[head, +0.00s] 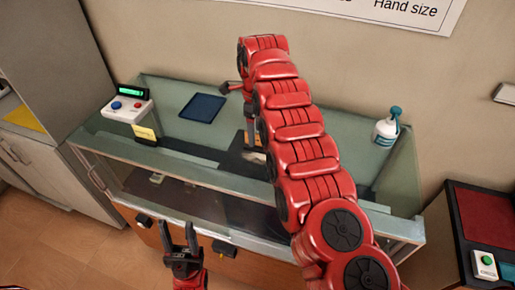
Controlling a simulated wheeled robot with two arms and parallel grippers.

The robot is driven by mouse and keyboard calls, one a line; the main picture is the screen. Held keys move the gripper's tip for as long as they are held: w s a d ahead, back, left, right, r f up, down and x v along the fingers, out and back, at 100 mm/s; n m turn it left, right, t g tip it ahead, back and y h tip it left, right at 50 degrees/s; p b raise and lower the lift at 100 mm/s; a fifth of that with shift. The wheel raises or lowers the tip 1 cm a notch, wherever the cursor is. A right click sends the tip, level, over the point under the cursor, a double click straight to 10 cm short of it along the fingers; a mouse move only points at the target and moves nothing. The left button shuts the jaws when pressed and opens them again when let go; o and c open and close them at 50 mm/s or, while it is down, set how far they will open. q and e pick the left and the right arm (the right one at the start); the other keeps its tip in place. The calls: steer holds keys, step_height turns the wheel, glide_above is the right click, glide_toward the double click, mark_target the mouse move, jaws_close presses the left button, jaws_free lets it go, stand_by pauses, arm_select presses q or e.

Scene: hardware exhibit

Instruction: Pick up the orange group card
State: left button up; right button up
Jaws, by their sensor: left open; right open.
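A small orange patch (250,134) shows beside my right arm, over a dark area of the glass counter. It may be the orange group card, but my arm covers most of it and I cannot tell. My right gripper (249,142) is open at the end of the folded red arm, low over the counter and partly hidden by the arm. I cannot tell whether it touches the patch. My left gripper (179,243) is open and empty, fingers up, in front of the counter.
The glass counter (170,93) holds a button box (127,108) with a green display, a yellow note (145,133), a dark blue pad (202,108) and a pump bottle (386,128). A red-topped cabinet (485,215) stands right. Floor (50,245) is free at left.

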mark_target(258, 145)
steer(key=shift+d+f+p, duration=0.15)
steer(key=shift+f+p, duration=0.5)
steer(key=f+p, duration=0.2)
steer(key=f, duration=0.1)
steer(key=shift+w+d+f+p, duration=0.15)
steer(key=shift+d+f+p, duration=0.05)
steer(key=shift+p, duration=0.1)
steer(key=shift+f, duration=0.25)
steer(key=shift+c, duration=0.2)
jaws_close()
